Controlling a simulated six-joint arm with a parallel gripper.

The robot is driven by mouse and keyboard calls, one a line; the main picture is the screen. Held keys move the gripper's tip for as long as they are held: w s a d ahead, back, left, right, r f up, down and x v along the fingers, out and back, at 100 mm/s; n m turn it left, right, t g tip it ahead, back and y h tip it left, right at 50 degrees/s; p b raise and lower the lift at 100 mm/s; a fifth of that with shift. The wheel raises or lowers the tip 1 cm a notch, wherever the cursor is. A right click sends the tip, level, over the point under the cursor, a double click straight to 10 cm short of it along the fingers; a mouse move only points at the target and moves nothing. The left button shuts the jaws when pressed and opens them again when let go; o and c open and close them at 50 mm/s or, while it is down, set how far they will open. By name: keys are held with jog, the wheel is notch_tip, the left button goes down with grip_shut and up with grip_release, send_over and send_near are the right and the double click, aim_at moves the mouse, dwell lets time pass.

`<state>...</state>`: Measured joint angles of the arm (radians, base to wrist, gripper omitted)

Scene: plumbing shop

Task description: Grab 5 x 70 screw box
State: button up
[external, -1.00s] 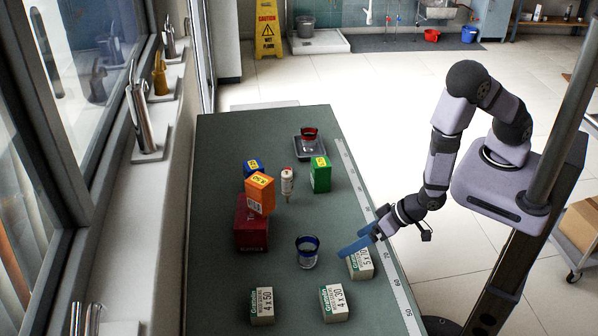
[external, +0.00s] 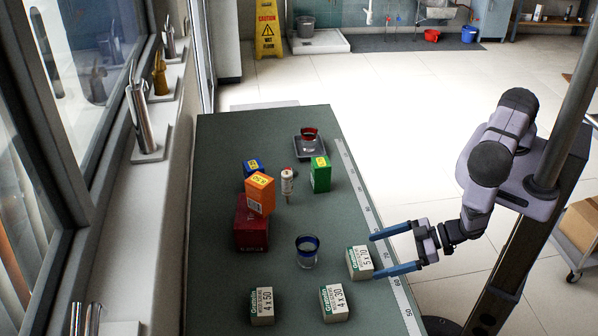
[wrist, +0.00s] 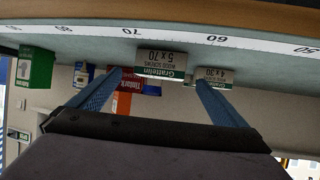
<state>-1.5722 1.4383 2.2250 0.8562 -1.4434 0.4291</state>
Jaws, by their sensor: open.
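The 5 x 70 screw box (external: 360,262) is a white and green carton standing on the table near its right edge. In the wrist view the box (wrist: 161,66) appears upside down, between and beyond the fingers, with "5 x 70" readable. My gripper (external: 372,255) is open, its two blue fingers pointing left toward the box from the table's right edge. The far finger ends above and right of the box; the near finger reaches its lower right side. Whether a finger touches it I cannot tell. My gripper (wrist: 150,90) looks empty in the wrist view.
A 4 x 30-labelled box (wrist: 222,80) shows beside the right finger; white boxes (external: 334,303) and (external: 262,306) stand nearer the camera. A blue-rimmed glass (external: 307,252) is left of the target. Red (external: 251,224), orange (external: 260,194) and green (external: 320,175) boxes stand farther back.

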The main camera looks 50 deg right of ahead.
aim_at(363, 261)
jog(key=shift+x, duration=1)
jog(key=b+x, duration=0.1)
jog(key=x, duration=0.1)
jog(key=b+x, duration=0.1)
jog(key=x, duration=0.1)
jog(key=shift+s+f, duration=0.15)
jog(key=shift+f, duration=0.15)
jog(key=shift+w+a+f+b, duration=0.15)
jog(key=shift+w+a+b, duration=0.15)
jog(key=shift+w+b, duration=0.1)
jog(key=c, duration=1.5)
